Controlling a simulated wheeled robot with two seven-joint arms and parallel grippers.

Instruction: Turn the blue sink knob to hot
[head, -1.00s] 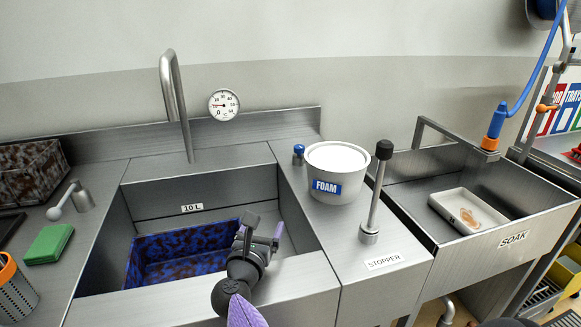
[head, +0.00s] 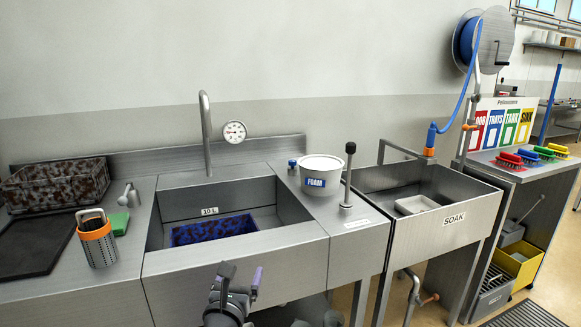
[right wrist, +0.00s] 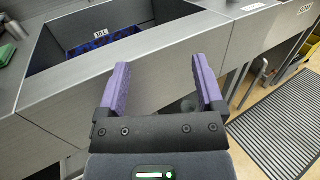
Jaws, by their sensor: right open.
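The small blue knob (head: 292,163) stands upright on the steel counter at the right rear of the sink, just left of the white foam tub. It is small, and I cannot tell its setting. The steel sink (head: 290,207) has a tall bent spout (head: 206,135) and a round dial gauge (head: 235,131) behind it. My right gripper (head: 238,275) is open and empty in front of the sink's front panel, well apart from the knob. The right wrist view shows its purple fingers (right wrist: 162,88) spread, with nothing between them. My left gripper is not in view.
The foam tub (head: 322,175) and the upright stopper lever (head: 347,178) stand right of the knob. A blue speckled crate (head: 213,230) lies in the sink. A soak basin (head: 465,195) is at right. A metal cup (head: 97,240) holding sticks stands at left.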

